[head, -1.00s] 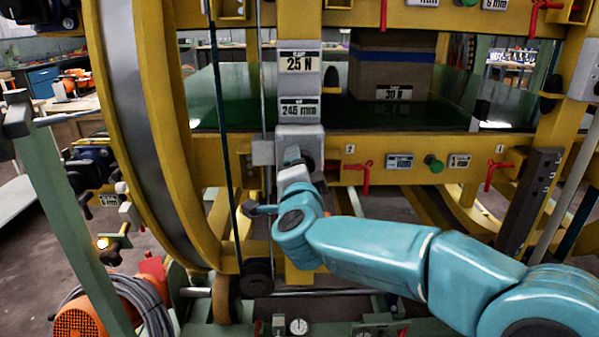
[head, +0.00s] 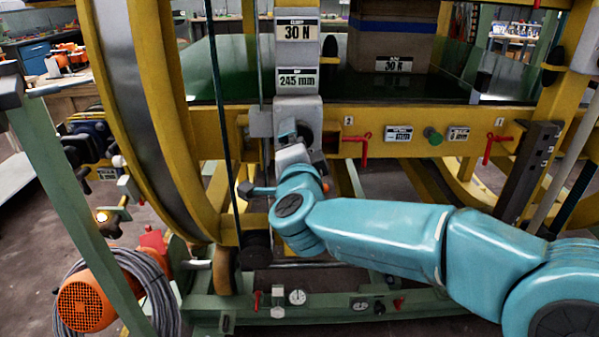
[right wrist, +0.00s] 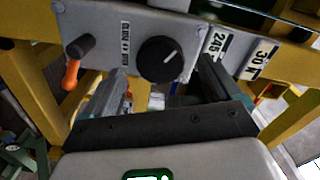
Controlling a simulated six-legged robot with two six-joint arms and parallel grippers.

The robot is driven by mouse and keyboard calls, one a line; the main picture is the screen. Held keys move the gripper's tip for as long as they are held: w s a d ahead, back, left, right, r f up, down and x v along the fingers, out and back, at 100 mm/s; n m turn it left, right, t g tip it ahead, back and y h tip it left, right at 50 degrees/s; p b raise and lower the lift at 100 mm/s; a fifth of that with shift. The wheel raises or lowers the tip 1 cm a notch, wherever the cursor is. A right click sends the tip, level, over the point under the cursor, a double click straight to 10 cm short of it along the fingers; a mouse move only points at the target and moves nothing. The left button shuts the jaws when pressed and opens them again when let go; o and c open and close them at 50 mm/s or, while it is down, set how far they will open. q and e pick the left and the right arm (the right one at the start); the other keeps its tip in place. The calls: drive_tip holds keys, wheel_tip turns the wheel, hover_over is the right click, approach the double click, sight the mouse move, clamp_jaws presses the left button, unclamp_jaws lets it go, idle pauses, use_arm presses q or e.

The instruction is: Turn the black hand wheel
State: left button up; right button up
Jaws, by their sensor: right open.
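A black round knob (right wrist: 158,60) with a white pointer line sits on a grey panel (right wrist: 115,18) in the right wrist view. It is the likely black hand wheel. In the head view the dark knob (head: 304,132) is partly hidden behind my right gripper (head: 296,150). My right gripper, also in the right wrist view (right wrist: 163,72), is open, with one finger on each side of the knob's lower part. I cannot tell whether the fingers touch it. My left gripper is not in view.
A lever with an orange and black grip (right wrist: 72,72) stands left of the knob. A large yellow ring (head: 150,110) is at left, and a yellow beam (head: 385,120) with red handles (head: 365,147) runs right. A cardboard box (head: 393,45) rests on the green belt (head: 345,88).

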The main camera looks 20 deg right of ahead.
drive_tip(key=v, duration=1.3)
drive_tip(key=shift+p, duration=0.35)
drive_tip(key=shift+s, duration=0.1)
